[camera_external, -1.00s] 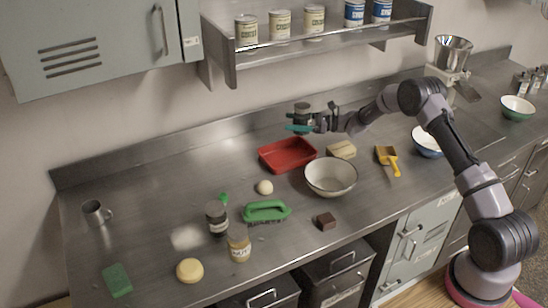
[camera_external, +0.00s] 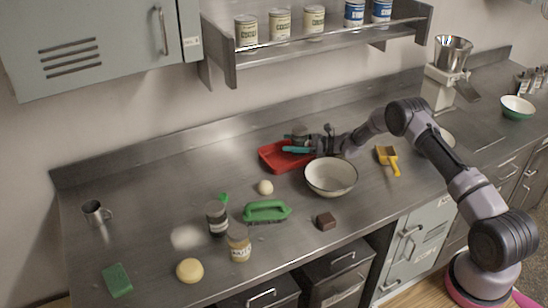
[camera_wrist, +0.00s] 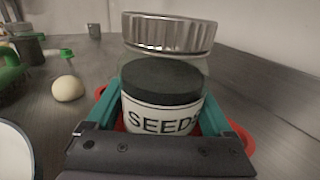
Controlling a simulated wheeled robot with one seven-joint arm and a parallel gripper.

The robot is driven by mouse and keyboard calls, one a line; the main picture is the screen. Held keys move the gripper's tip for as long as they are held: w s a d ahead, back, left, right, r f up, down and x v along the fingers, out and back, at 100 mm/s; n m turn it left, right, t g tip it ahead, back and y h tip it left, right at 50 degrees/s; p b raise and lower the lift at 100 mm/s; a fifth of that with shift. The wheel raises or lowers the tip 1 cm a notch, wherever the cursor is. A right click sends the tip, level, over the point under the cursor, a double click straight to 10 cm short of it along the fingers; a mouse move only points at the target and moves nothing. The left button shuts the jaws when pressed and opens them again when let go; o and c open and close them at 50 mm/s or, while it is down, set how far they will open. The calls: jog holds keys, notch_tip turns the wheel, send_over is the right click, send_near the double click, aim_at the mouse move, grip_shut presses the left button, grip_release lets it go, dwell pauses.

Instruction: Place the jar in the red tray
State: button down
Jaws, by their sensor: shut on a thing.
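The jar (camera_wrist: 160,115) is clear with a metal lid, dark contents and a SEEDS label. It fills the middle of the wrist view, upright between the teal fingers of my gripper (camera_wrist: 165,97). In the external view my gripper (camera_external: 297,149) is shut on the jar (camera_external: 300,133), at the right part of the red tray (camera_external: 270,160). The jar's lower part is hidden there by the fingers, so I cannot tell whether it touches the tray floor. The red tray's rim (camera_wrist: 243,140) shows around the jar in the wrist view.
A white bowl (camera_external: 331,184) stands close in front of the tray. A pale ball (camera_external: 265,187), a green brush (camera_external: 266,211) and a dark-lidded jar (camera_external: 217,218) lie further left. A yellow scoop (camera_external: 388,158) is at the right.

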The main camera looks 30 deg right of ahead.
jog(key=shift+f, duration=0.35)
jog(key=shift+f, duration=0.25)
jog(key=shift+c, duration=0.2)
grip_release()
jog(key=shift+s+f, duration=0.1)
jog(key=shift+o, duration=0.2)
jog(key=shift+f, duration=0.1)
jog(key=shift+s, duration=0.1)
jog(key=shift+d+r, duration=0.1)
jog(key=shift+r, duration=0.45)
jog(key=v, duration=0.7)
jog(key=shift+d+r, duration=0.1)
jog(key=shift+r, duration=0.1)
